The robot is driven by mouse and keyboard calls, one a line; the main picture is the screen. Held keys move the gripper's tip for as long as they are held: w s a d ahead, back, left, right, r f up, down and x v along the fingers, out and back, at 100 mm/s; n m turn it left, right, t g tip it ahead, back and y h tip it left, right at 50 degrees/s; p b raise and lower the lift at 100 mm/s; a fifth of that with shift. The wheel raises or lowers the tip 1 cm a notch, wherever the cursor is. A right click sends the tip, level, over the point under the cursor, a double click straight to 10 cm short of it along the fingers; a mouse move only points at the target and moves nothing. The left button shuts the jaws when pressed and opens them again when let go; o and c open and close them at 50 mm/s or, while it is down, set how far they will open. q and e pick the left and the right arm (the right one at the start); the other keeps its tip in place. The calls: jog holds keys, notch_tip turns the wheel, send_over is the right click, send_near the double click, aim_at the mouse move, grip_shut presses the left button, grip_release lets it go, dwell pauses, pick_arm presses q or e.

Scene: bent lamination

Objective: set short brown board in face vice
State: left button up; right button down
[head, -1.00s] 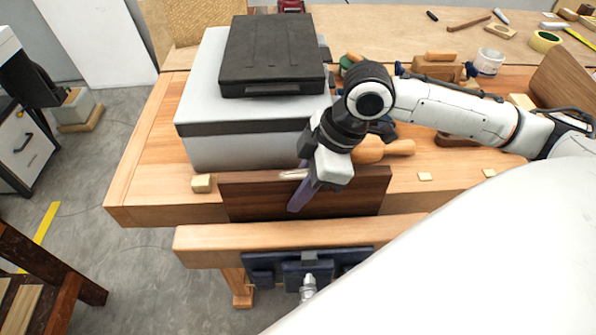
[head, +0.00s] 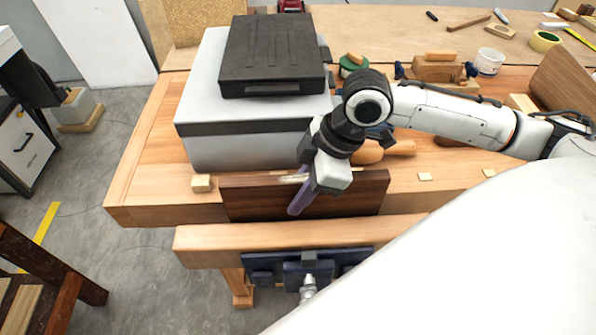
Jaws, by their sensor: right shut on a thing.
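The short brown board (head: 352,195) is a dark brown plank, long side level, standing on edge along the bench's front edge. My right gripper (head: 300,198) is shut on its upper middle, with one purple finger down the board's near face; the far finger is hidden. The face vice has a pale wooden jaw (head: 205,243) in front of the board, with dark blue metalwork and a screw (head: 309,282) below. The board's lower edge is close to the gap behind the jaw; I cannot tell how deep it sits. My left gripper is not in view.
A grey box (head: 240,152) with a black case (head: 273,60) on top stands close behind the board. A small pale block (head: 202,183) lies near the board's left end. A wooden mallet (head: 385,150) and a plane (head: 437,69) lie behind my right arm.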

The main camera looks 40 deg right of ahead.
aim_at(292, 180)
jog(key=c, duration=1.1)
grip_release()
jog(key=shift+f, duration=0.2)
jog(key=shift+r, duration=0.1)
jog(key=shift+r, duration=3.95)
